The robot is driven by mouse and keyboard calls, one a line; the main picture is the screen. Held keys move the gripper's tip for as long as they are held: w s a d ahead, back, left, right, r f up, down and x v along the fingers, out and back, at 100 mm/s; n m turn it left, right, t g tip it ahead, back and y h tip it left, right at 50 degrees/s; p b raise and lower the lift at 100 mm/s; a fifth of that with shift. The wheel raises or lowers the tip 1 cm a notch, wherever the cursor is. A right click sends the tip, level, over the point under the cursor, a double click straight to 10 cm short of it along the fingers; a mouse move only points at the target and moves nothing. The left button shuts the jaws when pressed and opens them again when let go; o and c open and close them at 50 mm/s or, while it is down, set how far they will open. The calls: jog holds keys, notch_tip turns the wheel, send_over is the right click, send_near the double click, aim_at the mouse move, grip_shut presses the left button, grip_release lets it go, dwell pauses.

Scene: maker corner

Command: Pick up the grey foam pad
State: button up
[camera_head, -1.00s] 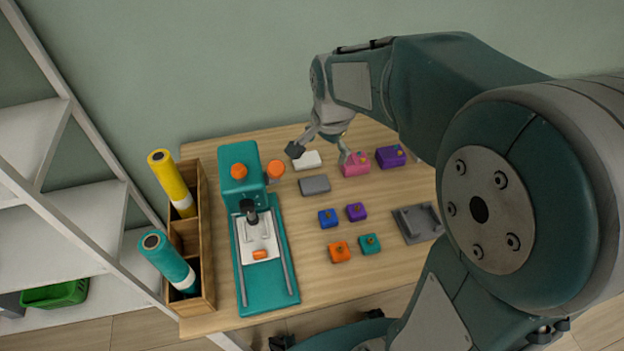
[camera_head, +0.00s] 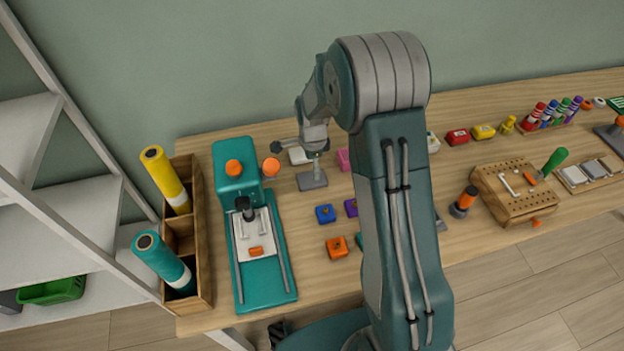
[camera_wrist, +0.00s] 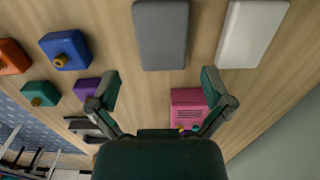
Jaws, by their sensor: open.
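The grey foam pad (camera_head: 312,181) lies flat on the wooden table, behind the small knobbed blocks.
A white pad (camera_wrist: 252,34) lies just beside the grey one. A pink block (camera_wrist: 189,106) sits close to a finger. A blue knobbed block (camera_head: 325,214) and a teal press (camera_head: 238,180) stand nearby. A wooden pegboard box (camera_head: 512,205) is at right.

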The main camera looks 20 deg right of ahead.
aim_at(312, 178)
notch_tip(312, 178, down, 5)
jog(key=shift+w+f, duration=0.15)
jog(key=shift+f, duration=0.05)
jog(key=c, duration=0.5)
